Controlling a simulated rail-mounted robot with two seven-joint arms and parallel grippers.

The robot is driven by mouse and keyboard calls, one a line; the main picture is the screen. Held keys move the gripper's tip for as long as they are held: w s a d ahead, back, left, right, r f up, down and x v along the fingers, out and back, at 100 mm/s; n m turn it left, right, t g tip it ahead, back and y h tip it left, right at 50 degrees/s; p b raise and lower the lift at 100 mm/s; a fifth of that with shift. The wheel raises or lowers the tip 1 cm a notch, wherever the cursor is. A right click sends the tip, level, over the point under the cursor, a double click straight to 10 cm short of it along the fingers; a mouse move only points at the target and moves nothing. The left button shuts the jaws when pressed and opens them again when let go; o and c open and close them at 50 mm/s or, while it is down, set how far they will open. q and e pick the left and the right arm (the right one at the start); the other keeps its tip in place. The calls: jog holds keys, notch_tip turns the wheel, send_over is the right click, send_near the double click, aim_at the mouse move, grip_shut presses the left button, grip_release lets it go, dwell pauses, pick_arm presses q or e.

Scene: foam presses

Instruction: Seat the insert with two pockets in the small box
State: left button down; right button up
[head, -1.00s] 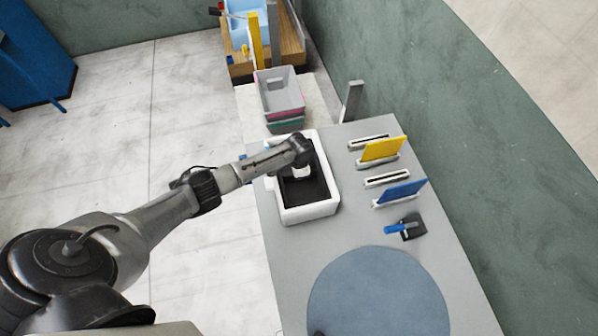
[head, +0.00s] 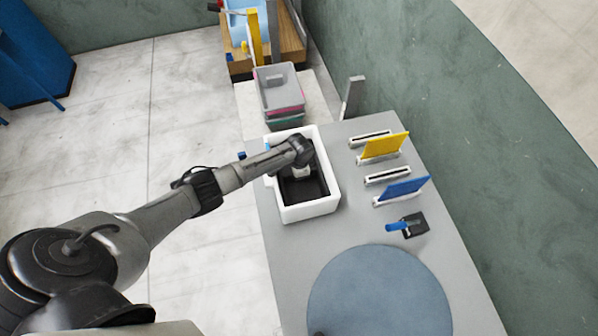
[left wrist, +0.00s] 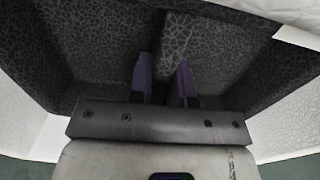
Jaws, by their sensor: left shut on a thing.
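The white small box (head: 310,211) stands on the grey table. The dark foam insert (head: 303,191) is inside its walls, below the rim; I cannot tell whether it rests on the floor. In the left wrist view the insert (left wrist: 85,40) shows a pocket on each side of a middle wall. My left gripper (left wrist: 162,75) points down with its purple fingers shut on that wall. In the head view my left wrist covers the far part of the insert and the fingertips are hidden. My right gripper is not in view.
Slotted holders stand to the right, with a yellow panel (head: 384,147) and a blue panel (head: 402,189). A small black block with a blue handle (head: 408,226) and a round blue-grey mat (head: 380,295) are nearer. Stacked bins (head: 280,92) stand beyond the box.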

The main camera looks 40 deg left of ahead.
pick_arm(q)
jog(key=shift+f, duration=0.15)
jog(key=c, duration=1)
grip_release()
notch_tip(320, 180, up, 14)
jog(key=shift+f+p, duration=0.1)
jog(key=shift+p, duration=0.45)
